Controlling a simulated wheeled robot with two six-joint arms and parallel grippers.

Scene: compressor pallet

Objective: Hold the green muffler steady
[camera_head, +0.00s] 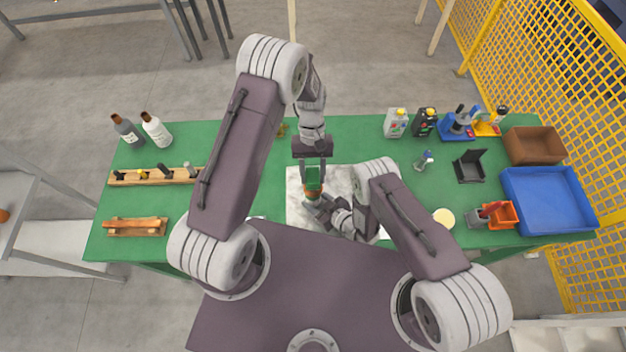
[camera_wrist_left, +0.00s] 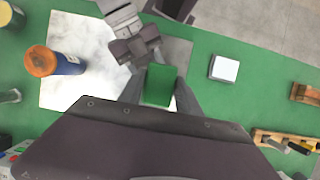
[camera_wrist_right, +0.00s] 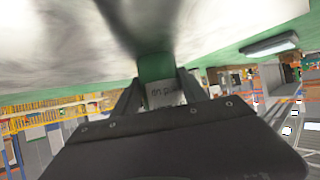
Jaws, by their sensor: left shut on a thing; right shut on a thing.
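The green muffler (camera_head: 313,180) stands over the pale mat (camera_head: 294,184), with an orange-brown band at its lower end. My left gripper (camera_head: 313,168) comes from the far side and is shut on the muffler. The muffler's green face (camera_wrist_left: 160,85) shows between its fingers in the left wrist view. My right gripper (camera_head: 314,203) comes from the near side and is shut at the muffler's lower part. In the right wrist view, green (camera_wrist_right: 155,67) and a pale lettered piece show between its fingers. The exact contact is partly hidden.
A blue can with an orange end (camera_wrist_left: 50,62) is on the mat beside the grippers, hidden in the head view. A white block (camera_wrist_left: 223,68) is on the green table. Bottles (camera_head: 155,130) and wooden racks (camera_head: 135,226) are left; a blue tray (camera_head: 550,200) is right.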

